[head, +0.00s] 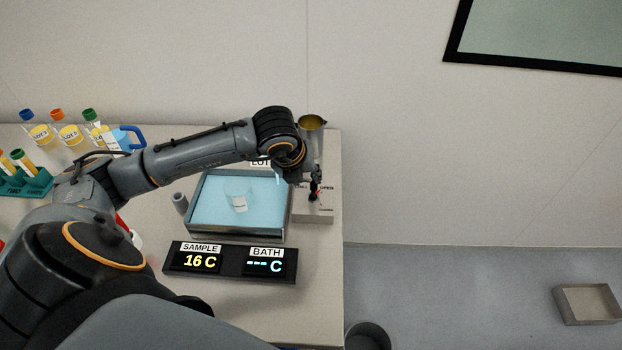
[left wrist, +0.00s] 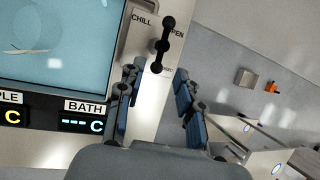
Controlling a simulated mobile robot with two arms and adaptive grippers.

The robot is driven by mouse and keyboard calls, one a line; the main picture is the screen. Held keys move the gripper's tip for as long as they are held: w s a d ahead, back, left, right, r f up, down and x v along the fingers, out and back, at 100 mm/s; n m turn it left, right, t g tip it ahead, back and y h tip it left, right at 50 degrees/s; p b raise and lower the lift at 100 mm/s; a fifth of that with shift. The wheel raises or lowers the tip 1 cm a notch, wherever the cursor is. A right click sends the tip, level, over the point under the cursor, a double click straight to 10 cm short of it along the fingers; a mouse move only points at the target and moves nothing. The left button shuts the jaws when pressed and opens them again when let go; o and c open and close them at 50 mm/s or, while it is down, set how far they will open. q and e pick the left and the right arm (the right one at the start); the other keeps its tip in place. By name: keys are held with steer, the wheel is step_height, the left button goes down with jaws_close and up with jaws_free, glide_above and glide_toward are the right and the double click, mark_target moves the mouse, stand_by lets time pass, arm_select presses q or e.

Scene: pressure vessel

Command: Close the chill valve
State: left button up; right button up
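The chill valve's black handle (left wrist: 163,45) shows in the left wrist view as a bar with round knobs, between the labels "CHILL" and "OPEN", the latter partly covered. Its grey base (head: 315,215) is at the right side of the table in the head view, beside the bath. My left gripper (left wrist: 157,72) is open and empty, its two blue-padded fingers spread with the handle's near end at the gap between the tips. Whether anything touches cannot be told. In the head view my left wrist partly hides the gripper and valve. My right gripper is not in view.
A steel bath (head: 210,218) of blue liquid holds a beaker (head: 238,196). A display (head: 230,262) reads SAMPLE 16 C and BATH "--- C". A metal cup (head: 312,135) stands behind the valve. Bottles (head: 68,132) and a tube rack (head: 25,182) are at left.

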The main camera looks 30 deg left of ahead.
mark_target(313, 187)
arm_select(q)
steer(key=p+x, duration=0.1)
steer(key=x, duration=0.4)
steer(key=shift+w, duration=0.2)
steer(key=shift+w+f, duration=0.15)
steer(key=shift+f, duration=0.5)
steer(key=shift+w, duration=0.1)
steer(key=shift+c, duration=0.2)
jaws_close()
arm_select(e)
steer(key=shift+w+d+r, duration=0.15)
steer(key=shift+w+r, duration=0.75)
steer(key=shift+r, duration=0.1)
